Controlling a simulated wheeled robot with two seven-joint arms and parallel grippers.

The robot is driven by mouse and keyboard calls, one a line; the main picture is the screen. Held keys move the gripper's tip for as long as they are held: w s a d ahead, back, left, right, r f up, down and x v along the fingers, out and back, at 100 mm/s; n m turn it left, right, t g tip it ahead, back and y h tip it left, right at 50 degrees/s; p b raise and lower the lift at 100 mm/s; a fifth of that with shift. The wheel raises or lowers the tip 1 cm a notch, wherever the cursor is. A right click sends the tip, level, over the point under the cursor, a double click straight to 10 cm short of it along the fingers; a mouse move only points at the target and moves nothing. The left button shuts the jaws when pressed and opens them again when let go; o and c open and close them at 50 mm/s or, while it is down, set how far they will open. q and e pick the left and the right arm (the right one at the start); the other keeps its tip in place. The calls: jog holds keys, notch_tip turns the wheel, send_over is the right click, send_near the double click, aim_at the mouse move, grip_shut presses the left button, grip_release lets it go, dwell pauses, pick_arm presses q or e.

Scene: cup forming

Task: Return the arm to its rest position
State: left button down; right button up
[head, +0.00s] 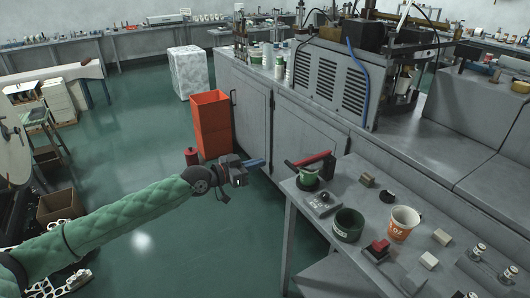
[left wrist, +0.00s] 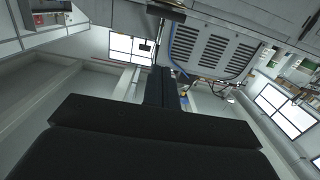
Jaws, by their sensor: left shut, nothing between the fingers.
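My left arm, in a green quilted sleeve, reaches in from the left of the head view. My left gripper (head: 255,163) is over the green floor, between the orange bin and the small grey table. Its fingers are shut and hold nothing. In the left wrist view the dark fingers (left wrist: 160,88) run close together up the middle, with the room tilted behind them. My right gripper is not in view.
An orange bin (head: 210,125) stands left of the grey cabinet (head: 300,120). The small table (head: 327,225) at right carries a dark green cup (head: 348,224), a white and orange cup (head: 403,223) and a red-handled tool (head: 312,159). Floor left of it is open.

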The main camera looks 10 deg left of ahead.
pick_arm(q)
notch_tip(320, 180, down, 5)
jog(key=a+m+g+y, duration=0.1)
jog(key=g+y, duration=0.1)
jog(key=y, duration=0.1)
jog(key=w+a+t+y, duration=0.2)
jog(key=w+a+y, duration=0.1)
jog(key=a+y, duration=0.3)
jog(key=s+a+f+n+g+y, duration=0.1)
jog(key=s+f+n+y, duration=0.1)
jog(key=s+f+n, duration=0.3)
jog(key=s+a+f+y, duration=0.1)
jog(key=s+f+y, duration=0.2)
jog(key=f, duration=0.4)
jog(key=s+d+f+n+g, duration=0.1)
jog(key=s+f+g, duration=0.1)
jog(key=s+f, duration=0.8)
jog(key=s+d+f+n+g, duration=0.1)
jog(key=s+f+n+g, duration=0.1)
jog(key=s+f, duration=0.8)
jog(key=s+d+f+n+g+h, duration=0.1)
jog(key=s+f+g, duration=0.2)
jog(key=s+f, duration=0.7)
jog(key=s, duration=1)
jog(key=shift+s+f+n+g, duration=0.25)
jog(key=shift+f+n+g, duration=0.05)
jog(key=shift+f+g, duration=0.1)
jog(key=shift+w+r, duration=0.1)
